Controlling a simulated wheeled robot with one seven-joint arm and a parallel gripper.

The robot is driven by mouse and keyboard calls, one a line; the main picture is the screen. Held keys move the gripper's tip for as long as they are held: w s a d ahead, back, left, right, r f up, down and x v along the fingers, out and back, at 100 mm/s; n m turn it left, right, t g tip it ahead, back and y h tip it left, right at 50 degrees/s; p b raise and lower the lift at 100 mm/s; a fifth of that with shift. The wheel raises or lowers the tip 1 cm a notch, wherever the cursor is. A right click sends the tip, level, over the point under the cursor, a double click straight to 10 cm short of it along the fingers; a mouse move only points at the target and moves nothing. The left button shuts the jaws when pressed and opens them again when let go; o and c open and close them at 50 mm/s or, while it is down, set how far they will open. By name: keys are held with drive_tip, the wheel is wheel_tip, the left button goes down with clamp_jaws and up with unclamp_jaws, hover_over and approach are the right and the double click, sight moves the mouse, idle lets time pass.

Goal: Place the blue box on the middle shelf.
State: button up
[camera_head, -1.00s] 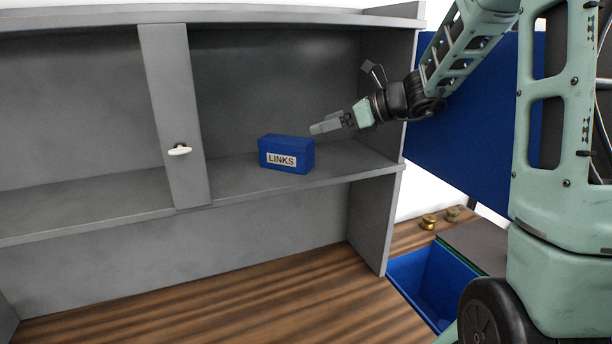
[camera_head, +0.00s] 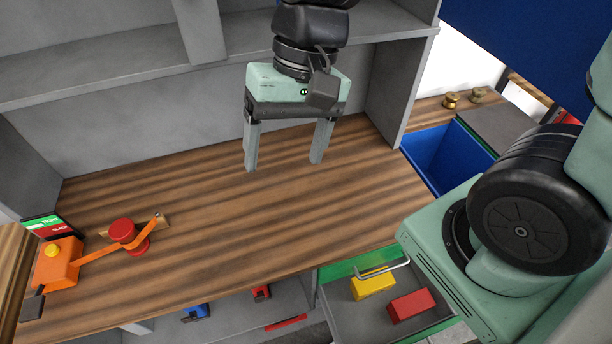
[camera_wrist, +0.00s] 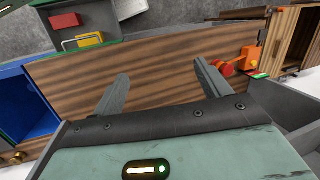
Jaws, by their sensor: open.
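My gripper (camera_head: 283,165) is open and empty, pointing down above the wooden worktop (camera_head: 230,235), with its two fingers apart. In the wrist view my gripper (camera_wrist: 160,90) also shows nothing between its fingers. The middle shelf (camera_head: 120,85) of the grey rack shows behind it, partly cut by the top of the picture and by my arm. The blue box marked LINKS is not seen in either view now; the part of the shelf where it stood a second ago is behind my arm or out of frame.
An orange device with a red knob (camera_head: 122,231) stands at the worktop's left. An open drawer (camera_head: 340,318) below holds a yellow block (camera_head: 373,285) and a red block (camera_head: 411,305). A blue bin (camera_head: 450,160) is at the right. The worktop's middle is clear.

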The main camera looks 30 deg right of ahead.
drive_tip(key=s+f+n+t+h, duration=0.1)
drive_tip(key=s+n+h, duration=0.1)
drive_tip(key=s+n, duration=0.3)
drive_tip(key=shift+s+a+f+n+h, duration=0.2)
drive_tip(key=shift+s+f+n+h, duration=0.15)
drive_tip(key=shift+n, duration=1.55)
